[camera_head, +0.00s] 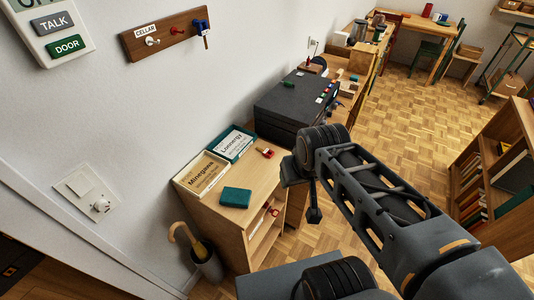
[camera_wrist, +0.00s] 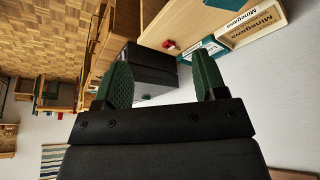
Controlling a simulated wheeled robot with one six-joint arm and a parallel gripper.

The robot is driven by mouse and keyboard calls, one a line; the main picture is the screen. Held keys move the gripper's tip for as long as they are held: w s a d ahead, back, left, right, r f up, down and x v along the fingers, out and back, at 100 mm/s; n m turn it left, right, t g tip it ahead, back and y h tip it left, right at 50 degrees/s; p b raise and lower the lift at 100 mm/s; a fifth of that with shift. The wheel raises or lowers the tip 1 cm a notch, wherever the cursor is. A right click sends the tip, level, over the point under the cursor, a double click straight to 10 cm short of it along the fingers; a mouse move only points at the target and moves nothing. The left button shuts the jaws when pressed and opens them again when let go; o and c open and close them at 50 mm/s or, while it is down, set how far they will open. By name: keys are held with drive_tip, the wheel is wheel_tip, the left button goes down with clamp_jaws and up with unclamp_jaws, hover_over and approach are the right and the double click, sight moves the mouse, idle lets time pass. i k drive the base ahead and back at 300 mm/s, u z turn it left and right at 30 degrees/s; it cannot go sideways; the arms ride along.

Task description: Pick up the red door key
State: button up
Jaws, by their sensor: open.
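A small red object with a pale yellowish part (camera_head: 265,152) lies on top of the light wood cabinet (camera_head: 262,190), to the right of the teal-edged book. It looks like it could be the red door key, but it is too small to be sure. In the wrist view a red piece (camera_wrist: 169,45) shows on the cabinet top, beyond my fingertips. My gripper (camera_wrist: 165,62) is open, with nothing seen between its green fingers. In the head view the end of my arm is beside the cabinet, and its fingers are not clear.
Books (camera_head: 203,173) and a teal block (camera_head: 236,197) lie on the cabinet. A red item (camera_head: 274,211) shows on its shelf. A dark box (camera_head: 290,100) stands behind. An umbrella stand (camera_head: 208,266) is in front.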

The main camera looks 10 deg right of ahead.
sight(265, 152)
drive_tip(key=z, duration=1.55)
drive_tip(key=i, duration=0.95)
drive_tip(key=u, duration=2.85)
